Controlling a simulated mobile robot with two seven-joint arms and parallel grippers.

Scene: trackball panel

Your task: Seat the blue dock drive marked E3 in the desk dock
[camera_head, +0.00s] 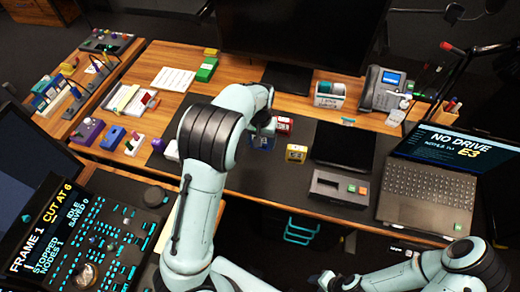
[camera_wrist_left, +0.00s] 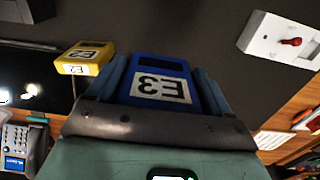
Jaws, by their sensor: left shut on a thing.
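The blue drive marked E3 (camera_wrist_left: 160,82) is between the fingers of my left gripper (camera_wrist_left: 163,88) in the left wrist view, its label upside down there. In the head view my left gripper (camera_head: 265,126) is over the desk mat, shut on the blue drive (camera_head: 262,142), which is partly hidden by the gripper.
A yellow drive marked E2 (camera_head: 297,153) stands just right of the blue one, and a red drive (camera_head: 283,124) is close behind. A laptop (camera_head: 430,185) reading "NO DRIVE" and "E3" is right of the dock. The dark mat (camera_head: 260,180) is clear in front.

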